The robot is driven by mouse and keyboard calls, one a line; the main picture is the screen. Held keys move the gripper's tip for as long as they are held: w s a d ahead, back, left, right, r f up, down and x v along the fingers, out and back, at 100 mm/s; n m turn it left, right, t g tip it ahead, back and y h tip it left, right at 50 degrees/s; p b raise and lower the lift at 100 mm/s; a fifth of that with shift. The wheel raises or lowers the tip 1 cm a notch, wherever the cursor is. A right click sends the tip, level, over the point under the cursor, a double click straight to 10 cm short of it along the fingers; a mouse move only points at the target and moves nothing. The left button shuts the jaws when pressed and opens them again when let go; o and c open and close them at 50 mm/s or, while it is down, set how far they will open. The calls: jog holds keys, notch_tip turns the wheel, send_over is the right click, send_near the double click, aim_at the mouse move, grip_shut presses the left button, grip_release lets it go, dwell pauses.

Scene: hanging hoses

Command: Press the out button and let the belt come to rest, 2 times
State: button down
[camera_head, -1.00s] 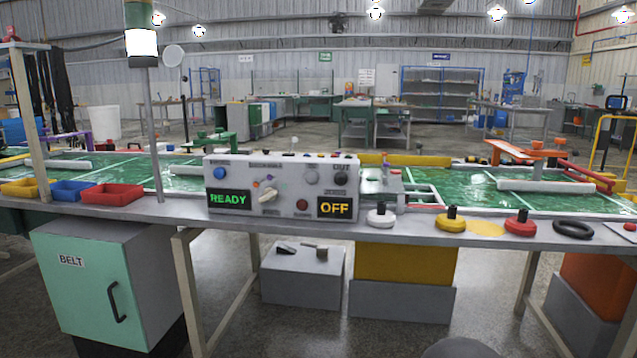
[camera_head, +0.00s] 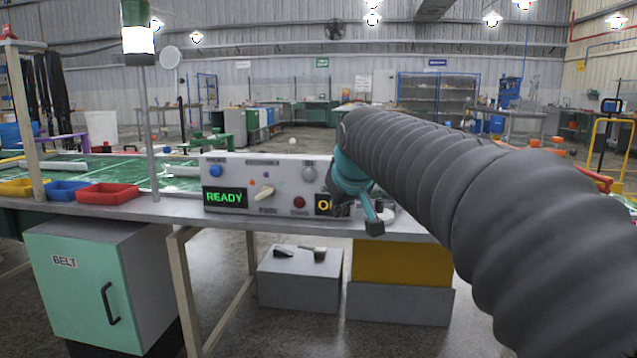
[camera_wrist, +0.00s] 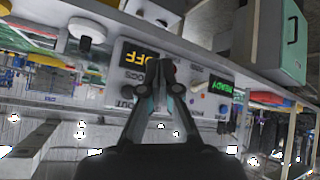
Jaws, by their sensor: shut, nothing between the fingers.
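The grey control panel (camera_head: 235,170) stands on the bench edge, with a green READY display (camera_head: 225,197) and an orange display partly hidden by my arm. In the upside-down wrist view the orange display (camera_wrist: 138,57) reads OFF. The out button, at the panel's right end, is hidden behind my gripper (camera_head: 350,190) in the head view. My gripper (camera_wrist: 160,66) is shut and empty, its fingertips in front of the panel face. I cannot tell whether they touch a button. The green belt (camera_head: 130,172) shows left of the panel; I cannot tell whether it moves.
Yellow, blue and red trays (camera_head: 108,194) sit on the bench at left, beside a thin pole with a lamp (camera_head: 138,40) lit white. A mint BELT cabinet (camera_head: 80,285) and a grey box (camera_head: 300,278) stand below. My arm covers the bench's right side.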

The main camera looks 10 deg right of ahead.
jog(key=shift+n+t, duration=0.3)
jog(key=w, duration=0.1)
jog(key=w+r, duration=0.1)
jog(key=w, duration=0.3)
jog(key=shift+a+r, duration=0.2)
jog(key=shift+r, duration=0.2)
jog(key=w+d+p, duration=0.2)
jog(key=w+p, duration=0.2)
jog(key=w, duration=0.4)
jog(key=shift+w+d, duration=0.15)
jog(key=shift+d, duration=0.25)
jog(key=shift+w+p, duration=0.15)
jog(key=shift+p, duration=0.25)
dwell(0.4)
jog(key=shift+w+d, duration=0.15)
jog(key=shift+w, duration=0.15)
